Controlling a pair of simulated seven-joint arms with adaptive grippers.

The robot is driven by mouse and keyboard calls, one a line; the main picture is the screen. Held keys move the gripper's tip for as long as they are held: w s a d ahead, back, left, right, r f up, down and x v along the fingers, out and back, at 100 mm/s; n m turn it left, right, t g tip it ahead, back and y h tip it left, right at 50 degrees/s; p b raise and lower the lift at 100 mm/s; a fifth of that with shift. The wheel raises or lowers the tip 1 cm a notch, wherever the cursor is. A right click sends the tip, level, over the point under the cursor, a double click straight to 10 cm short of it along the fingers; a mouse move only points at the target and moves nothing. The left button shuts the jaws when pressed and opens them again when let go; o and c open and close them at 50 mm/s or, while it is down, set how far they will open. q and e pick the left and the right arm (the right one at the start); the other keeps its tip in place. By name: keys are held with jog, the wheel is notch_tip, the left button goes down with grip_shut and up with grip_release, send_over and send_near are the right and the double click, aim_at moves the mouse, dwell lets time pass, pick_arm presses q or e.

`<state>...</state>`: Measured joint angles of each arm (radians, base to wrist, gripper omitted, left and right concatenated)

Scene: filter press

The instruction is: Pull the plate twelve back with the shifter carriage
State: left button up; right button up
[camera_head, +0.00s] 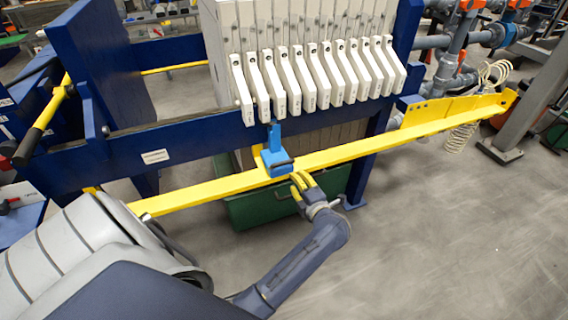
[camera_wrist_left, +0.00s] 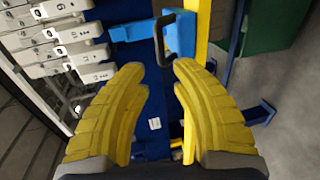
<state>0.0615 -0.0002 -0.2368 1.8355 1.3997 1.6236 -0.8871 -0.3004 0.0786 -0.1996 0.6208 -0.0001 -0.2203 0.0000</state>
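The blue shifter carriage (camera_head: 274,153) sits on the long yellow rail (camera_head: 215,190), below the left end of the plate row. In the left wrist view the carriage (camera_wrist_left: 180,35) and its dark handle (camera_wrist_left: 161,42) are ahead of the fingertips. My left gripper (camera_head: 301,184) is just in front of and below the carriage; its yellow fingers (camera_wrist_left: 152,75) are open with nothing between them. White numbered filter plates (camera_head: 310,85) hang in a row above; I cannot tell surely which is plate twelve. My right gripper is out of view.
A blue frame beam (camera_head: 190,146) runs behind the rail, and a green bin (camera_head: 250,210) stands beneath. A yellow-handled lever (camera_head: 45,115) is at the left. A yellow bracket (camera_head: 460,108) and coiled hose (camera_head: 462,138) are at the right. Grey floor is clear at lower right.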

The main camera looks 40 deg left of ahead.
aim_at(284, 163)
pick_arm(q)
jog(key=x, duration=1.2)
jog(key=shift+w+a, duration=0.2)
jog(key=shift+a, duration=0.1)
jog(key=shift+c, duration=0.3)
grip_shut()
